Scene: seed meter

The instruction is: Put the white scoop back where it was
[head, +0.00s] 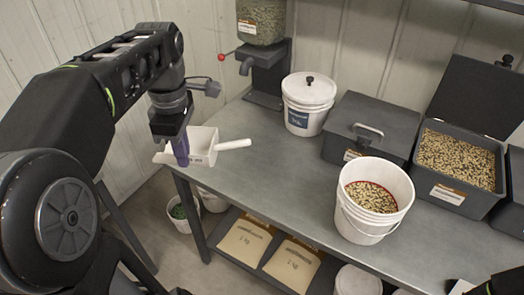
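The white scoop (203,146) is at the left end of the grey table, its tray to the left and its round handle pointing right. My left gripper (180,152) comes down over the scoop's left part, with a purple finger in front of the tray. Whether the fingers are closed on the scoop's wall is hidden, and I cannot tell if the scoop rests on the table or hangs just above it. A dark part of my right arm (503,283) shows at the lower right corner; its fingers cannot be made out.
The grey table (270,170) is bare in the middle. On it stand an open white bucket of seed (347,220), a lidded white bucket (308,117), a closed grey bin (370,108), an open seed bin (440,185) and a dispenser (266,75). Bags (245,242) lie below.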

